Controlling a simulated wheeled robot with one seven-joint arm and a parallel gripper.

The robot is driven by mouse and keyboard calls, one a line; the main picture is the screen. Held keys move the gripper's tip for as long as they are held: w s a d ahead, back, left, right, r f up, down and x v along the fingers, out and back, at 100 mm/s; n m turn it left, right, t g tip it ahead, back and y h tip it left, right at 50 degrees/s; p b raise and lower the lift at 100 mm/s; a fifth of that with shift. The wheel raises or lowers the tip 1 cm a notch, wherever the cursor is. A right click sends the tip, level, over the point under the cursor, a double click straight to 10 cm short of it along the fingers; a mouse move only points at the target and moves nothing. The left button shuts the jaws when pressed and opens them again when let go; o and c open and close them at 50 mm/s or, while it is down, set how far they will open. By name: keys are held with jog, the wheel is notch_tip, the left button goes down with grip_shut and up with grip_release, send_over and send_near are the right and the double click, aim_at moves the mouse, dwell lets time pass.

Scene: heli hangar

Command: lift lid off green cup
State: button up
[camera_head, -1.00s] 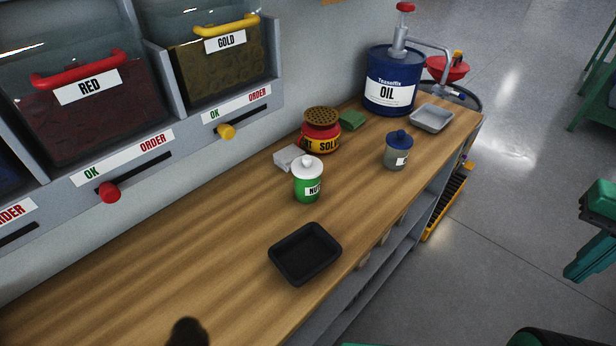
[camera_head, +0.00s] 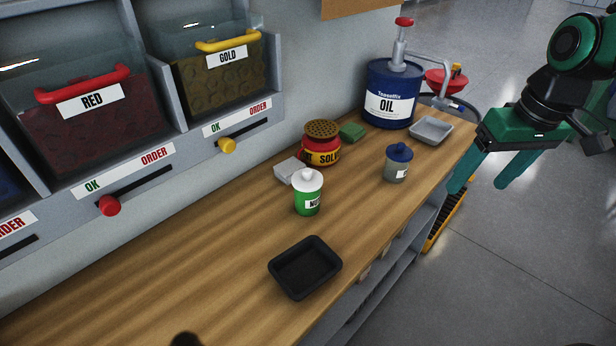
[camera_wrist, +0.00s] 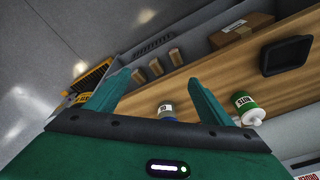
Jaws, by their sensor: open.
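The green cup (camera_head: 308,202) stands upright on the wooden bench with its white knobbed lid (camera_head: 308,180) on top. In the wrist view the green cup (camera_wrist: 243,103) shows right of my fingers, with its white lid (camera_wrist: 254,117) toward the lower right. My green gripper (camera_head: 482,187) is open and empty at the right, beside the bench's front edge and apart from the cup. Its two fingers show in the wrist view (camera_wrist: 155,92), spread apart with nothing held between them.
A black tray (camera_head: 305,268) lies in front of the cup. A blue-lidded jar (camera_head: 398,163), a red and yellow solder pot (camera_head: 321,145), a grey block (camera_head: 289,170), a green sponge (camera_head: 351,132), a grey tray (camera_head: 431,130) and an oil drum (camera_head: 390,95) stand nearby.

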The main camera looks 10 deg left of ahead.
jog(key=w+a+r+n+y, duration=0.1)
jog(key=w+a+r+n, duration=0.15)
jog(key=a, duration=0.55)
jog(key=w+a+r+n+y, duration=0.1)
jog(key=w+a+n, duration=0.15)
jog(key=a, duration=0.55)
jog(key=n+y, duration=0.1)
jog(key=n, duration=0.4)
send_near(312, 174)
jog(key=x, duration=0.3)
jog(key=shift+w+a+f, duration=0.1)
jog(key=shift+w+a, duration=0.1)
jog(key=shift+w, duration=0.05)
jog(key=shift+s+x, duration=0.15)
jog(key=shift+x, duration=1.15)
jog(key=shift+s+x, duration=0.1)
jog(key=shift+x, duration=1.25)
jog(key=shift+d+f, duration=0.1)
jog(key=c, duration=1.1)
